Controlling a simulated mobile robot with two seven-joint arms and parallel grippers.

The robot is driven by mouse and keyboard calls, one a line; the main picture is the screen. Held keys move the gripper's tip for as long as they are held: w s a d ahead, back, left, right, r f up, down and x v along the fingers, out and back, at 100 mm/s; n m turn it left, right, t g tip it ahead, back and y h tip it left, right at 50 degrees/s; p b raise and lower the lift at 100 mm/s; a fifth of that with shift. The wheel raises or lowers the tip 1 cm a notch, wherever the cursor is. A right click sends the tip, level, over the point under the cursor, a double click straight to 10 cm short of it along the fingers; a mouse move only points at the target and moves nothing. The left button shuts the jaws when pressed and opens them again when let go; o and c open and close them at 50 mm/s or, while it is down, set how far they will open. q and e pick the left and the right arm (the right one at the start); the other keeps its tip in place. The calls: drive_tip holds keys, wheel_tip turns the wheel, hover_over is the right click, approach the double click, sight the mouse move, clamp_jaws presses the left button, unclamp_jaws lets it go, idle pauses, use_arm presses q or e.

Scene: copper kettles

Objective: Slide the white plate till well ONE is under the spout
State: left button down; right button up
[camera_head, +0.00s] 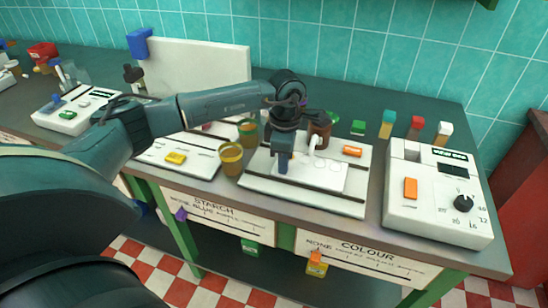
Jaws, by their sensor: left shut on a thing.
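The white plate (325,178) lies flat on a pale board (345,204) between two dark rails. Faint wells show on it, but I cannot read their numbers. A brown vessel (319,133) with a white spout (314,146) stands behind the plate, the spout over its back part. I cannot tell which well is under it. My left gripper (284,167) points down at the plate's left part and is shut on the plate; its fingers hide that part. My right gripper is not in view.
Two yellowish cups (231,159) stand just left of the board. A white device (436,190) with an orange switch and black knob stands at the right. Several coloured-topped bottles (387,124) stand behind. A white panel (195,66) rises at the back left.

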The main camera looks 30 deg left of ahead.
sight(307, 176)
use_arm(q)
drive_tip(key=d, duration=0.2)
drive_tip(key=w+d+b, duration=0.1)
drive_tip(key=d, duration=0.2)
drive_tip(key=shift+w+d, duration=0.15)
drive_tip(key=shift+d, duration=0.2)
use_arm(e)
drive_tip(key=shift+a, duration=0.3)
use_arm(q)
drive_tip(key=c, duration=1.3)
unclamp_jaws()
drive_tip(key=shift+d, duration=0.1)
drive_tip(key=shift+o, duration=0.2)
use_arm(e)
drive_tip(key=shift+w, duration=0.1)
